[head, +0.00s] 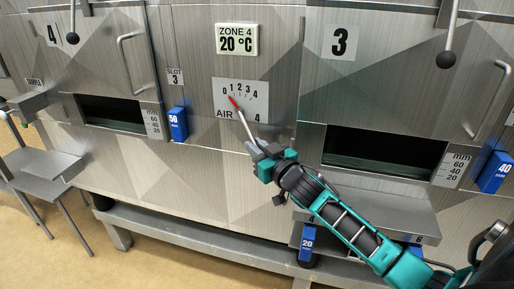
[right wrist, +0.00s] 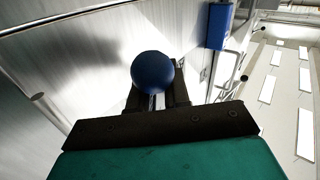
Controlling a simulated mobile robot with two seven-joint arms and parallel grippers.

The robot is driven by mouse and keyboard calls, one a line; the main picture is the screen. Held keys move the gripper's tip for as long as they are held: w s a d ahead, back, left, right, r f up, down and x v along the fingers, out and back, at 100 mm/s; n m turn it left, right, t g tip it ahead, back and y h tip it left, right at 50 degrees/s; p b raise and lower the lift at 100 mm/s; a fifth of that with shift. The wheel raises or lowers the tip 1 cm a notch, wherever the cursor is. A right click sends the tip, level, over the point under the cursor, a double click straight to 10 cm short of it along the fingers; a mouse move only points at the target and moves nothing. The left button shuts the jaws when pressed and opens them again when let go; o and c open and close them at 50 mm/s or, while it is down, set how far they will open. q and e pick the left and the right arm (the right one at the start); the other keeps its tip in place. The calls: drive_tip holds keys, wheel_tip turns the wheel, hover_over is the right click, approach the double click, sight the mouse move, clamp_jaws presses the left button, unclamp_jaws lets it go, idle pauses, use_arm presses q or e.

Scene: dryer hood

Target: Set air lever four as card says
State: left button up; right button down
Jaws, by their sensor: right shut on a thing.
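The air lever four (head: 243,122) is a thin metal rod with a red tip on a white dial plate (head: 257,96) marked 0 to 4 and AIR 4. Its red tip points up-left, close to the 0. Its lower end runs down to my right gripper (head: 259,152), which is shut on the lever's end. In the right wrist view a dark blue ball knob (right wrist: 152,73) sits at the fingers. My left gripper is out of view. I cannot make out a card with a lever setting.
A display (head: 237,39) above the dial reads ZONE 4, 20 °C. Dark slots open left (head: 114,113) and right (head: 385,154), with blue blocks marked 50 (head: 178,123) and 40 (head: 495,172) beside them. Ball-ended rods hang above. A grey ledge (head: 190,222) runs below.

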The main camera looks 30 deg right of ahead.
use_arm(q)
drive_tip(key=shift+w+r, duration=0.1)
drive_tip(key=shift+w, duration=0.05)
use_arm(e)
drive_tip(key=shift+f, duration=0.15)
drive_tip(key=shift+f+b, duration=0.3)
drive_tip(key=shift+b, duration=0.15)
use_arm(q)
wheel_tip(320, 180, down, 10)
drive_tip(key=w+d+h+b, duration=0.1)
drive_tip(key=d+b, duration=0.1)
drive_tip(key=b, duration=1.1)
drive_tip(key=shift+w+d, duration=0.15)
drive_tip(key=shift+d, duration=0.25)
use_arm(e)
drive_tip(key=shift+w+a+f+m+t+h, duration=0.3)
drive_tip(key=shift+w+a+m+t+h, duration=0.35)
drive_tip(key=shift+m+t, duration=0.4)
drive_tip(key=shift+w+a+f+m+t+h, duration=0.4)
drive_tip(key=shift+w+a+m+t, duration=0.35)
drive_tip(key=shift+m, duration=0.55)
drive_tip(key=shift+w+a+f+m+t+h, duration=0.25)
drive_tip(key=shift+w+a+m+t+h, duration=0.3)
drive_tip(key=shift+w+m+t, duration=0.5)
drive_tip(key=shift+s, duration=0.15)
